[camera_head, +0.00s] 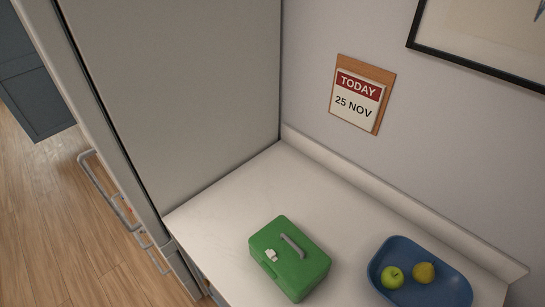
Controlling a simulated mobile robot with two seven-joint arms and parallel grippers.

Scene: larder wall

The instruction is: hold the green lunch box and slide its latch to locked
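The green lunch box (289,265) stands on the white counter, a little below the middle of the head view. A grey carry handle (292,246) lies across its lid. Neither of my grippers is in view, and nothing is touching the box.
A blue tray (449,284) with a green apple (392,277) and a yellow fruit (423,272) is right of the box. A tall grey cabinet (180,90) borders the counter (240,206) at left. The counter behind the box is clear.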

